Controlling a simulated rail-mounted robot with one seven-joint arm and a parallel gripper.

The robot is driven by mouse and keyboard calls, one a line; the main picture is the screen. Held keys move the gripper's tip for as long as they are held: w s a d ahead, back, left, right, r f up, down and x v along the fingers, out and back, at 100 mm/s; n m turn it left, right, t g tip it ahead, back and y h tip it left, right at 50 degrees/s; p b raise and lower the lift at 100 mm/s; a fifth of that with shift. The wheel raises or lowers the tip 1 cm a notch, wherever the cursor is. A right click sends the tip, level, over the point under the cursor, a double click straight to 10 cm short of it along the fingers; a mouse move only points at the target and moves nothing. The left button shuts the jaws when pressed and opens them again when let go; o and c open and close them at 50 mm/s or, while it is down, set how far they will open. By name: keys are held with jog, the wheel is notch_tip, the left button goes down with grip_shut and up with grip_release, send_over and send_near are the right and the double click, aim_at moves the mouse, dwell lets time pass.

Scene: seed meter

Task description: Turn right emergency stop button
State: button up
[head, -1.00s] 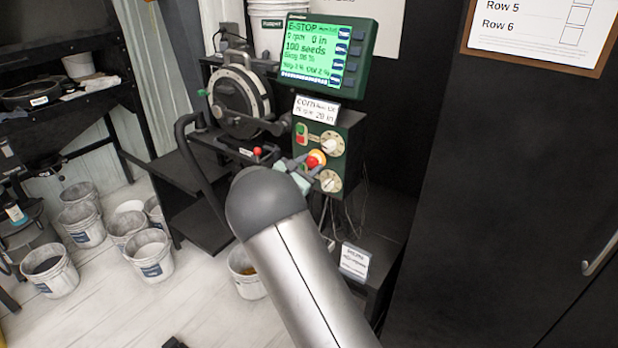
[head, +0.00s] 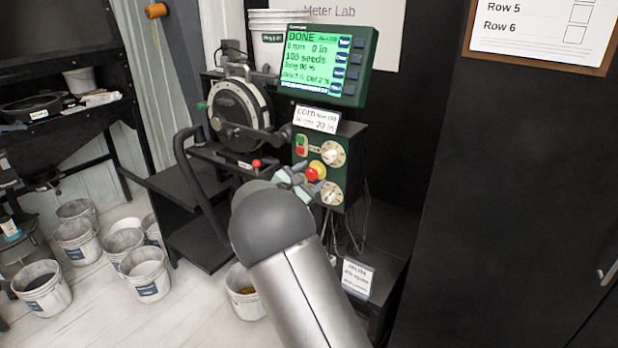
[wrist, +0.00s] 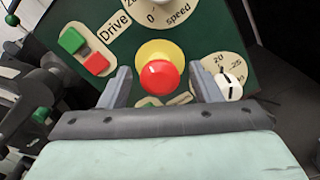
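The emergency stop button (head: 316,170) is a red knob on a yellow base, on the front of the green control box (head: 346,149). In the wrist view the red knob (wrist: 158,77) lies just beyond and between my two fingertips. My gripper (wrist: 160,92) is open, with one finger on each side of the knob and a gap visible on both sides. In the head view my gripper (head: 296,182) is at the box, left of the button, partly hidden by my arm. The green display (head: 313,68) above reads DONE, 0 rpm, 100 seeds.
Green and red push buttons (wrist: 83,50) are at the knob's upper left. A speed dial (wrist: 165,8) is above it and another dial (wrist: 229,86) sits close by the right finger. The seed meter wheel (head: 240,114) and a red-knobbed lever (head: 256,163) stand left of the box.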

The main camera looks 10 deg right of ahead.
jog(key=b+v, duration=0.1)
jog(key=v, duration=1.6)
jog(key=shift+s+b, duration=0.2)
jog(key=shift+b, duration=0.15)
jog(key=shift+a+r, duration=0.1)
jog(key=shift+a, duration=0.05)
jog(key=s+d+f+m+g+y+p, duration=0.1)
jog(key=s+d+m+g+y+p, duration=0.3)
jog(key=s+d+m+g, duration=1)
jog(key=s+a+f+m+t+y+p, duration=0.1)
jog(key=s+m+y, duration=0.5)
jog(key=s, duration=1.6)
jog(key=a+y+p, duration=0.1)
jog(key=y, duration=0.2)
jog(key=shift+a+t+p, duration=0.3)
jog(key=shift+a, duration=0.1)
